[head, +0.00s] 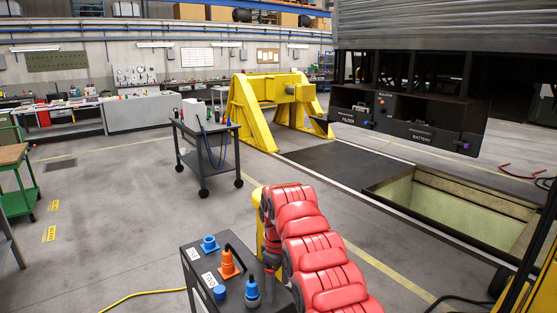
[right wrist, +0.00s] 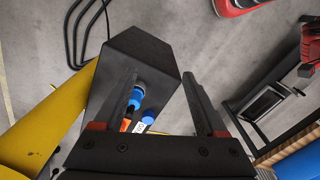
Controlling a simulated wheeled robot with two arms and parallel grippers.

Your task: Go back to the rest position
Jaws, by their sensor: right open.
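My right arm, with red padded covers, reaches into the lower middle of the head view. My right gripper shows in the right wrist view (right wrist: 162,84), with its two dark fingers apart and nothing between the tips. It is beside a dark control box (right wrist: 150,52) with blue and orange connectors, which lie partly behind the left finger. The same box (head: 205,262) stands at the bottom of the head view, with a blue connector (head: 209,244), an orange connector (head: 228,264) and another blue connector (head: 252,291) on top. My left gripper is not in view.
A yellow lifting jack (head: 245,110) stands at the back, near a black cart (head: 210,147). The railcar (head: 430,120), with filter and battery boxes, hangs over the right side. An open pit (head: 455,200) is below it. Floor at the left is mostly clear.

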